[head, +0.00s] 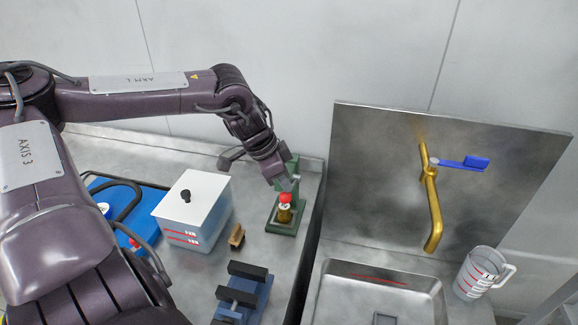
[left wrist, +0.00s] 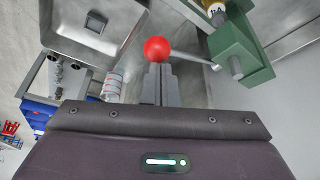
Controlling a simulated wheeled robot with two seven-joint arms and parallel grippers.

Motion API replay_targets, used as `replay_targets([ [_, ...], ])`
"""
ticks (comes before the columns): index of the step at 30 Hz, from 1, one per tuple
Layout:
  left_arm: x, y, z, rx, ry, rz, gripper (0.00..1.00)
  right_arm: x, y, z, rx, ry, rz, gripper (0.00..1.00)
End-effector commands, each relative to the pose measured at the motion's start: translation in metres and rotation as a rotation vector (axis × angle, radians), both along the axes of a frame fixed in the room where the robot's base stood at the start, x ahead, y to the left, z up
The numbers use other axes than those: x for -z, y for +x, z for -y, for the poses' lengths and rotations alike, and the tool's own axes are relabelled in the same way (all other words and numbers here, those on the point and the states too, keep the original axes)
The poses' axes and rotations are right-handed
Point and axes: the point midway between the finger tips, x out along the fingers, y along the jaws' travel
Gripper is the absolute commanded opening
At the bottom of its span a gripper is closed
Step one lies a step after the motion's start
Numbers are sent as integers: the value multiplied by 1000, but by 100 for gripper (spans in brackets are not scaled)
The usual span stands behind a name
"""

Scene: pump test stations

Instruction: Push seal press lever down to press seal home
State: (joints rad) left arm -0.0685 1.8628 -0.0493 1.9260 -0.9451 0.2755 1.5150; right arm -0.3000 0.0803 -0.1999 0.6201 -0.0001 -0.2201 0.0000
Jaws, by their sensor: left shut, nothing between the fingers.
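The seal press (head: 290,222) is a green stand on the metal bench, at the centre of the head view. Its green body (left wrist: 240,52) is at the upper right of the left wrist view. A thin lever (left wrist: 190,55) runs from it to a red ball knob (left wrist: 157,48). A brass-coloured part (head: 284,214) sits low in the press. My left gripper (head: 288,186) is shut and empty, its fingertips at the knob. In the left wrist view the ball overlaps the fingertips (left wrist: 158,70); I cannot tell whether they touch. My right gripper is not in view.
Left of the press stand a white-lidded container (head: 195,195), a small wooden block (head: 237,236) and a blue fixture with black bars (head: 245,290). A sink (head: 375,290), a brass tap (head: 432,210) and a measuring jug (head: 478,275) are to the right.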

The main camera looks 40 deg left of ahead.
Motion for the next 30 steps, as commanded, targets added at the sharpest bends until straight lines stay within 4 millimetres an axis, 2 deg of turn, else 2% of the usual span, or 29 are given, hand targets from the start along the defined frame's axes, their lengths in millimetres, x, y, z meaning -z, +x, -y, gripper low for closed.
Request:
replay_targets([
  [5, -8, 5, -3, 0, 1, 0, 0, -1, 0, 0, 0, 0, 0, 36],
  [18, -43, 27, -16, 0, 2, -1, 0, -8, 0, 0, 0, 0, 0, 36],
  [30, -46, 30, -16, 1, 0, 0, 0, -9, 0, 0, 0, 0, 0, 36],
])
